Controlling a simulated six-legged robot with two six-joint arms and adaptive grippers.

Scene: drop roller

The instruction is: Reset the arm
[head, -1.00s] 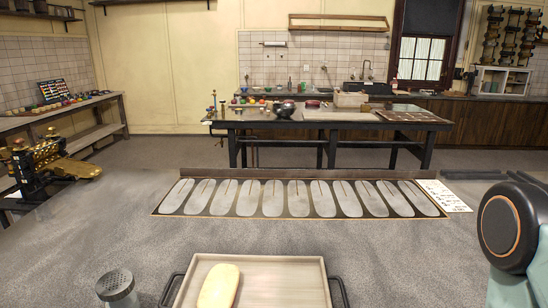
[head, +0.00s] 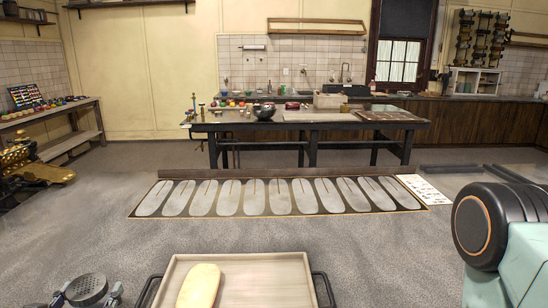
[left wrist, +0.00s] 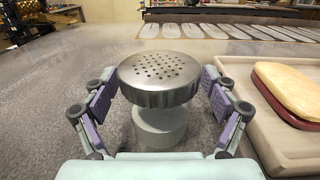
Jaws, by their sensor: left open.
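A metal shaker (head: 88,288) with a perforated round lid is at the lower left in the head view, left of the wooden tray. In the left wrist view the shaker (left wrist: 160,90) is upright in the middle, with a pale body under the lid. My left gripper (head: 88,296) is open around it, with one finger on each side. In the left wrist view gaps show between the fingers and the lid. My right gripper is out of view; a teal arm part of mine with a black round joint shows at the right.
The wooden tray (head: 280,270) with black handles holds a pale yellow loaf-like piece (head: 198,286). Beyond it lies a dark mat (head: 136,212) with several pale oval shapes. A white sheet (head: 424,189) lies at its right. A brass machine (head: 30,170) stands at the far left.

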